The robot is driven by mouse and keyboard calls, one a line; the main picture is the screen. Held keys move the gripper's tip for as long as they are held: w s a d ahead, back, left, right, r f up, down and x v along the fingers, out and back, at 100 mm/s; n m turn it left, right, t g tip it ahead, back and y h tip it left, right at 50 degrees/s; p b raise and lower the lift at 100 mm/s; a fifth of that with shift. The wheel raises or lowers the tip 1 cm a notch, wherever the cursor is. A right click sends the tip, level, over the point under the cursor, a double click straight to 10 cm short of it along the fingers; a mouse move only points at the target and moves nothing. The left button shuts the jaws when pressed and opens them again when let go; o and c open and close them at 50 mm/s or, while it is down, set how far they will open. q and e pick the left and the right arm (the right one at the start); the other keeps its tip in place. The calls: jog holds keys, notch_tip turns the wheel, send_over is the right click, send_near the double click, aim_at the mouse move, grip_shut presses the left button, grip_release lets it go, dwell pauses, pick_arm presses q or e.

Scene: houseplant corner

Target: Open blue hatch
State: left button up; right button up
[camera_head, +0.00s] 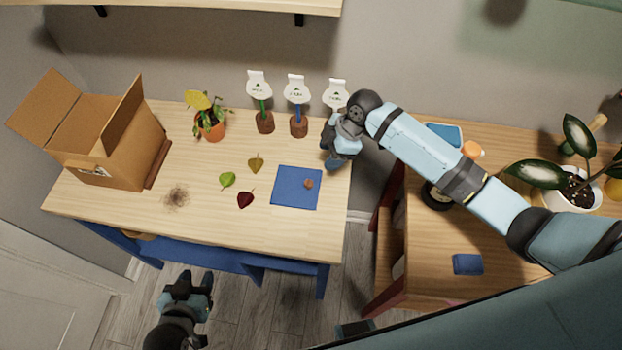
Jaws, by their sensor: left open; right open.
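I cannot make out a clear blue hatch. A flat blue square (290,198) lies on the left table with a small brown piece (309,184) on it. A small blue block or cloth (467,264) lies on the right table, and a light blue rectangular item (444,132) lies at its back. My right gripper (338,163) is open above the left table's right edge, beside and behind the blue square. It hides the foot of the third white-topped marker (336,94). My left gripper (197,278) is open, low in front of the left table, apart from everything.
An open cardboard box (112,140) stands at the left. A potted plant (211,126) and two markers in brown bases (264,122) (298,126) stand behind several loose leaves (228,180) and scattered soil (176,196). A potted plant (573,195) stands at the right. A gap separates the tables.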

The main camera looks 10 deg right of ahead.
aim_at(309, 182)
pick_arm(q)
jog(key=shift+s+a+r+p, duration=0.2)
jog(key=shift+r+p, duration=0.35)
jog(key=shift+p, duration=0.05)
pick_arm(e)
jog(key=shift+n, duration=0.3)
jog(key=x, duration=1.2)
jog(key=shift+f, duration=0.45)
jog(key=shift+c, duration=0.4)
